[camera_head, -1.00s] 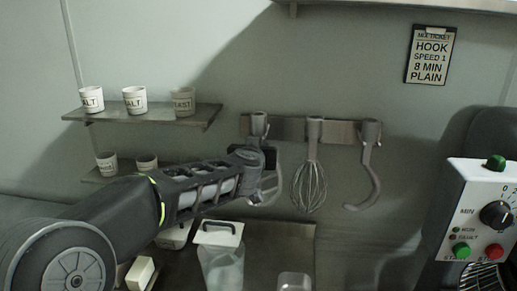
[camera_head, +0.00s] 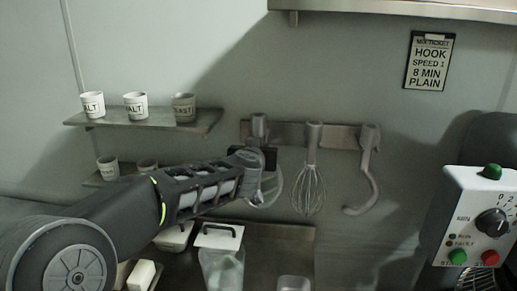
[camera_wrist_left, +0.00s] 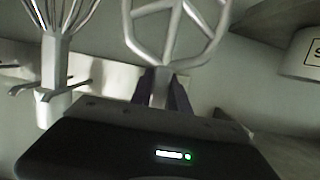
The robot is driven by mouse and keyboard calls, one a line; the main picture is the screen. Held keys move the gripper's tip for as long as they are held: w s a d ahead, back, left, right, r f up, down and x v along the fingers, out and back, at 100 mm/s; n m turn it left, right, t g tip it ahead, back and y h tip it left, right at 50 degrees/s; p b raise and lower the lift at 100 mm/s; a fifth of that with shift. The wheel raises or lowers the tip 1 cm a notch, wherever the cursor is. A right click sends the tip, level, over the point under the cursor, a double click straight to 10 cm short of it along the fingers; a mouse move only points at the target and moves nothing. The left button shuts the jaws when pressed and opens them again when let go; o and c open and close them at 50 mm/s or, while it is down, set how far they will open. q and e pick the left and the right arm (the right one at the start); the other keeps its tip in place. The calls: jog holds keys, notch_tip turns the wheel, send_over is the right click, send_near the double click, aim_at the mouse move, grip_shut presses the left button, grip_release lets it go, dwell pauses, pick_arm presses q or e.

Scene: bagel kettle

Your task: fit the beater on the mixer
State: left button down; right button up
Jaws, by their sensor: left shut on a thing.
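The flat beater (camera_head: 275,188) hangs at the left end of the wall rack, its grey upper end in front of the rack's metal strip. My left gripper (camera_head: 262,160) reaches it from the left. In the left wrist view the jaws (camera_wrist_left: 163,90) are shut on the shaft of the beater (camera_wrist_left: 180,28). I cannot tell whether the beater's upper end is still seated on the rack. The mixer (camera_head: 482,215) stands at the right edge, only partly in view, with a dial and green and red buttons. My right gripper is out of view.
The whisk (camera_head: 308,188) and the dough hook (camera_head: 371,175) hang beside the beater on the rack (camera_head: 340,137). Labelled cups stand on wall shelves (camera_head: 150,117) at left. A lidded clear container (camera_head: 221,262) stands below my arm. A ticket (camera_head: 430,61) reading HOOK hangs on the wall.

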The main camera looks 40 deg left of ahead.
pick_arm(q)
jog(key=shift+r, duration=0.2)
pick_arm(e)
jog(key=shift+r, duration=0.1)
pick_arm(q)
jog(key=s+d+p, duration=0.2)
jog(key=s+d, duration=0.3)
jog(key=s, duration=0.4)
jog(key=shift+s+d, duration=0.15)
jog(key=shift+s, duration=0.15)
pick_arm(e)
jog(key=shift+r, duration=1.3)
